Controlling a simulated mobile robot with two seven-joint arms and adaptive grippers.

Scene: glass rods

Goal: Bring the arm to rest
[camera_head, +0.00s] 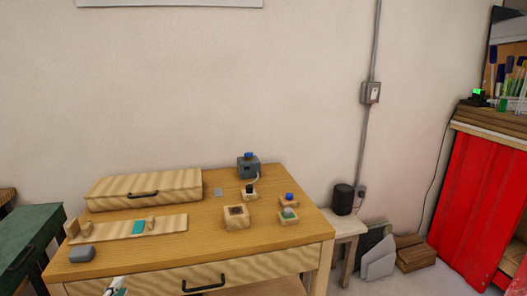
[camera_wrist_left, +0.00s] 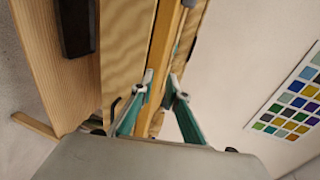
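My left gripper (camera_head: 117,288) shows only as a small white and teal tip at the bottom edge of the head view, low at the front left of the wooden table (camera_head: 170,252). In the left wrist view its two teal fingers (camera_wrist_left: 162,84) stand apart with a gap between the tips, and nothing is held. Wooden furniture parts lie behind the fingers in that view. My right gripper is in neither view. No glass rod can be made out clearly on the table.
The table bears a wooden case (camera_head: 150,185), a board with a teal patch (camera_head: 168,226), a grey block (camera_head: 82,254), a grey device (camera_head: 248,170) and several small wooden blocks, one with a hole (camera_head: 236,217). A stool with a black cylinder (camera_head: 343,198) and a red cabinet (camera_head: 478,200) stand right.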

